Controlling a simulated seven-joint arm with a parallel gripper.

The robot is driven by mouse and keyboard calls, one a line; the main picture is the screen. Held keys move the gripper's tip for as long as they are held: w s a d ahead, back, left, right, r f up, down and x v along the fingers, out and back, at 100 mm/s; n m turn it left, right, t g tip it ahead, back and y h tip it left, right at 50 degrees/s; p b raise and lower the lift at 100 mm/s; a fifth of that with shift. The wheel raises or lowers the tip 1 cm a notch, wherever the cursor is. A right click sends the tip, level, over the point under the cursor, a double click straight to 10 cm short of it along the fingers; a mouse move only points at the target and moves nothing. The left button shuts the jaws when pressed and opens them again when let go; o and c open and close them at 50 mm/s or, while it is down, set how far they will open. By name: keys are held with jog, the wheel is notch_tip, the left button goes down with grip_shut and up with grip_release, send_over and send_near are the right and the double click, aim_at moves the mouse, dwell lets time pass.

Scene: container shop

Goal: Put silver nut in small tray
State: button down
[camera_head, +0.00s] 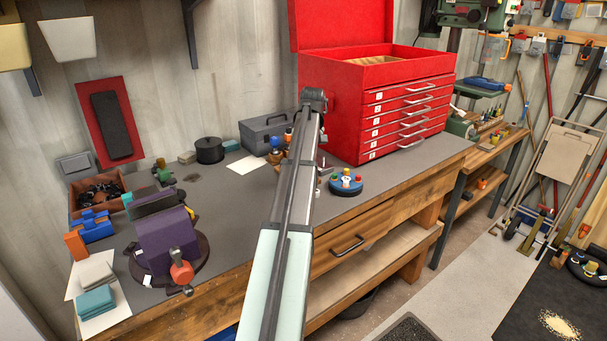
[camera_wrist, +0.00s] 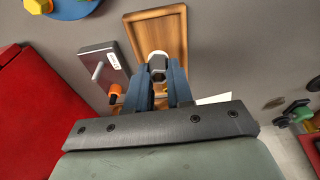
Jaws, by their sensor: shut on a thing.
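My gripper (camera_wrist: 159,76) shows in the wrist view with its two blue-grey fingers close together. They are shut on the silver nut (camera_wrist: 157,57), a pale ring with a dark middle at the fingertips. The small tray (camera_wrist: 164,26) is wooden with a raised rim and lies just beyond the fingertips. The nut overlaps the tray's near part in this view; I cannot tell its height above it.
A grey box with a handle (camera_wrist: 104,70) and an orange part (camera_wrist: 115,92) lie left of the tray. A round blue base (camera_head: 346,187) with coloured pieces stands right of my arm. The red tool chest (camera_head: 340,110) stands behind.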

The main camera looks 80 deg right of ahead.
jog(key=shift+f, duration=3.25)
jog(key=shift+f, duration=0.15)
jog(key=c, duration=1)
grip_release()
notch_tip(320, 180, up, 12)
jog(key=s+a, duration=0.1)
jog(key=shift+s+a, duration=0.2)
jog(key=shift+o, duration=0.2)
